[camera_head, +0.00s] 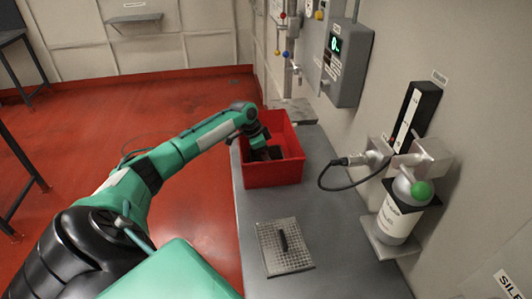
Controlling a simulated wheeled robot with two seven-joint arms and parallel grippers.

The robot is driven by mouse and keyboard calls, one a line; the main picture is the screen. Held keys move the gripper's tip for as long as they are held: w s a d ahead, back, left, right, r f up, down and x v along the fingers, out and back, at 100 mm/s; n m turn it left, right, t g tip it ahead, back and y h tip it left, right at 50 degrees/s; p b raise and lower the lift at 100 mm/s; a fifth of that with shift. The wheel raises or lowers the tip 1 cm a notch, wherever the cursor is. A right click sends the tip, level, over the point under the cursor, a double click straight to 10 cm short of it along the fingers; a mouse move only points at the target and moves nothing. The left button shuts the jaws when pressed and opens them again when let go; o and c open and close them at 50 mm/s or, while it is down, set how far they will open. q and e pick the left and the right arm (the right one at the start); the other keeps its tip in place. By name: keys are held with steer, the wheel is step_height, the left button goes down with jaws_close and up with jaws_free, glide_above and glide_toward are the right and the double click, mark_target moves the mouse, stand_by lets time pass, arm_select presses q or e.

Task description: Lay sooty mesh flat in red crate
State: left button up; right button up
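The red crate (273,174) stands open on the grey bench. My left arm reaches in over its left side, and my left gripper (266,153) is down inside the crate. Dark shapes show at the gripper; I cannot tell which are fingers and which might be a held item such as the sooty mesh. A grey mesh-like plate (270,240) with a black bar across its middle lies flat on the bench, in front of the crate and apart from it. I cannot tell whether this plate is sooty. My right gripper is not in view.
The bench (340,250) is clear around the plate. To the right, a bottle with a green knob (397,214) stands on a wall bracket, with a black cable (322,177) looping towards the crate. A grey control box (347,62) hangs on the wall.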

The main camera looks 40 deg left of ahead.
arm_select(q)
steer(key=shift+a+r, duration=0.1)
steer(key=shift+r, duration=0.15)
steer(key=b+v, duration=0.2)
steer(key=v, duration=0.9)
steer(key=shift+s+r, duration=0.15)
steer(key=shift+r, duration=0.1)
